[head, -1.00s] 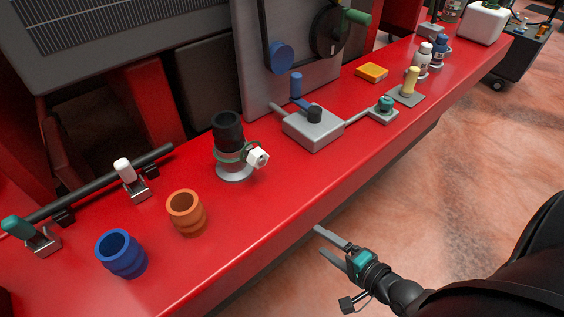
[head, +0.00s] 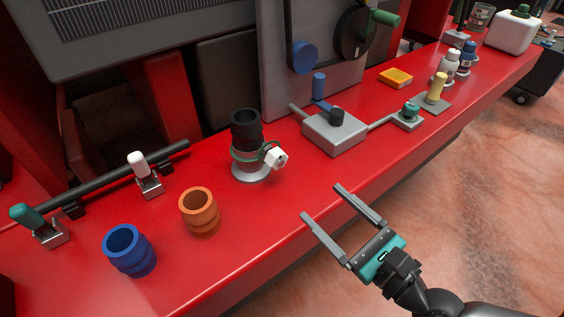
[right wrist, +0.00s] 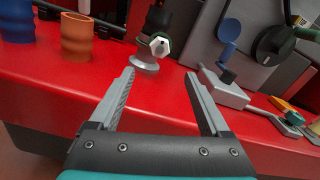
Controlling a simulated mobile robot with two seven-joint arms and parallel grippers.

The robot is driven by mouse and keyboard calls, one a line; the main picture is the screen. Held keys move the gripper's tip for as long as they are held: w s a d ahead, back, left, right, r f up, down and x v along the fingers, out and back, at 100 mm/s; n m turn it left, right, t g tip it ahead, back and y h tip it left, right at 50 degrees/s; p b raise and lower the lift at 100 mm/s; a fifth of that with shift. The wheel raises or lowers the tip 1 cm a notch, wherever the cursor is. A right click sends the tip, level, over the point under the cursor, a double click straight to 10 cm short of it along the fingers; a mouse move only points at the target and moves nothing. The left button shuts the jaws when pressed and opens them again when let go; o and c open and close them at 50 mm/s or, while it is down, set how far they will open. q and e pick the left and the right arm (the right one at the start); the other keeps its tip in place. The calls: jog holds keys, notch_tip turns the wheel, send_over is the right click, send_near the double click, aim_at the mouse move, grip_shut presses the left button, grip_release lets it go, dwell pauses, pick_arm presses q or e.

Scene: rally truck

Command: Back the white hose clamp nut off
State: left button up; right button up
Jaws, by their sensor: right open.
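The white hose clamp nut (head: 275,158) sticks out to the right from a green clamp band (head: 243,155) around a black hose (head: 246,128). The hose stands upright on a silver round base (head: 250,172) on the red bench. My right gripper (head: 320,201) is open and empty at the bench's front edge, to the lower right of the nut and apart from it. In the right wrist view the nut (right wrist: 159,46) shows its hexagonal end, beyond and between the open fingers (right wrist: 160,85). My left gripper is not in view.
An orange ribbed coupler (head: 200,211) and a blue one (head: 130,250) stand left of the hose. A grey valve box (head: 335,133) with a blue lever sits to the right. White-handled (head: 145,175) and teal-handled (head: 40,226) latches stand at far left. The bench front is clear near my gripper.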

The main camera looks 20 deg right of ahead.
aim_at(281, 163)
jog(key=p+x, duration=0.2)
jog(key=x, duration=1)
jog(key=shift+w+p, duration=0.15)
jog(key=shift+p, duration=0.25)
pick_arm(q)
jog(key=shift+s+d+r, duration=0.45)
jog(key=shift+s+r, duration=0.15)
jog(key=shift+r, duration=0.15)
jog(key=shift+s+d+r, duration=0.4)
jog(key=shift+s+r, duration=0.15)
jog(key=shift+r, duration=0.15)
pick_arm(e)
jog(key=shift+w+a, duration=0.3)
jog(key=shift+w, duration=0.25)
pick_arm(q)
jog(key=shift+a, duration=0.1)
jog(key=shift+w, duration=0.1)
pick_arm(e)
grip_shut()
